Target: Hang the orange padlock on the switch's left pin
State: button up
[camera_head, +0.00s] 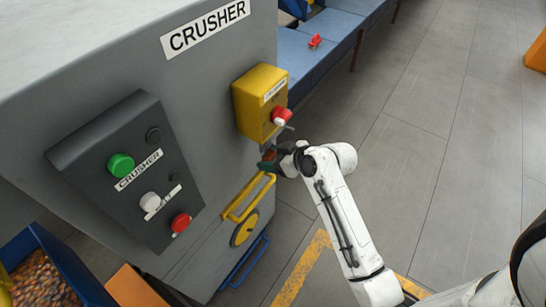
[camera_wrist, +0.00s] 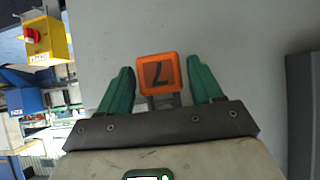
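The orange padlock (camera_wrist: 158,75) lies between the two green fingers of my gripper (camera_wrist: 161,68) in the wrist view. Its front with a dark mark faces the camera, and its grey shackle points toward the palm. The fingers look closed on its sides; a thin gap seems to show at the right. In the head view my gripper (camera_head: 268,163) is low beside the crusher, below the yellow switch box (camera_head: 255,104), with a bit of orange at its tip. The box carries a red knob (camera_head: 282,116) and also shows in the wrist view (camera_wrist: 48,40). I cannot make out its left pin.
The grey crusher (camera_head: 215,70) stands close to my gripper. A dark button panel (camera_head: 100,160) projects from it. A yellow handle (camera_head: 240,200) sits just below my gripper. A blue bench (camera_head: 330,25) with a red item stands behind.

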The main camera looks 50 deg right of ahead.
jog(key=o, duration=0.3)
jog(key=v, duration=1)
jog(key=shift+s+r+b, duration=0.25)
jog(key=shift+s+b, duration=0.05)
jog(key=shift+b, duration=0.05)
jog(key=s+a+f+g, duration=1)
jog(key=s+a+f, duration=0.1)
jog(key=s+a, duration=0.1)
jog(key=shift+s+a+f+m+h, duration=0.2)
jog(key=shift+a+f+m+h, duration=0.15)
jog(key=shift+a, duration=0.4)
